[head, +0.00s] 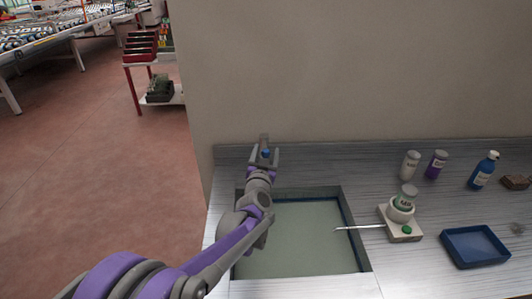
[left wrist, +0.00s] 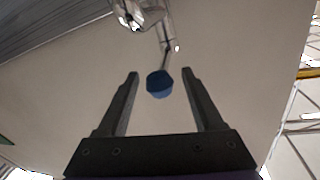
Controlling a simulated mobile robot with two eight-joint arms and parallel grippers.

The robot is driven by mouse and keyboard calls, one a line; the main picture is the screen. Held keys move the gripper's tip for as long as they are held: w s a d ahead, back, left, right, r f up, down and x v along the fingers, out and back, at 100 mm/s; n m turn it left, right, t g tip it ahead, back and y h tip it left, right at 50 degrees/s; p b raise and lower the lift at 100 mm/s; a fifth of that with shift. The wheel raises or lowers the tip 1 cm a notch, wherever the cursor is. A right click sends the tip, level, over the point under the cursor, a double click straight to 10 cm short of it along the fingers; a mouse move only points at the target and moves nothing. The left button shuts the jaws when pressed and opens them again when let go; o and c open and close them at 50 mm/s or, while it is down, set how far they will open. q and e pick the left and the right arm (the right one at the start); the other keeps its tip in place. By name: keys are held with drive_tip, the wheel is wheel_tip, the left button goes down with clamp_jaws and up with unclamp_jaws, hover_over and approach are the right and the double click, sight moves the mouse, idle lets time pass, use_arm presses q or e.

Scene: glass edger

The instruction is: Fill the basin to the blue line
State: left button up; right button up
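The basin (head: 300,240) is a rectangular recess in the counter with a flat grey-green surface inside. A dark blue line (head: 350,231) shows along its inner wall. A grey tap (head: 264,139) with a blue knob (head: 266,153) stands behind the basin. The blue knob also shows in the left wrist view (left wrist: 159,83). My left gripper (head: 264,158) is open at the tap. In the left wrist view its fingers (left wrist: 159,75) stand either side of the knob, with gaps on both sides. My left arm hides the basin's left part. My right gripper is not in view.
A white device (head: 402,222) with a jar on top and a thin rod reaching over the basin stands to the right. A blue tray (head: 475,246), a white bottle (head: 410,165), a purple bottle (head: 436,165) and a blue pump bottle (head: 483,171) stand on the counter. A wall rises behind.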

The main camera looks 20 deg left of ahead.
use_arm(q)
clamp_jaws()
idle(1.3)
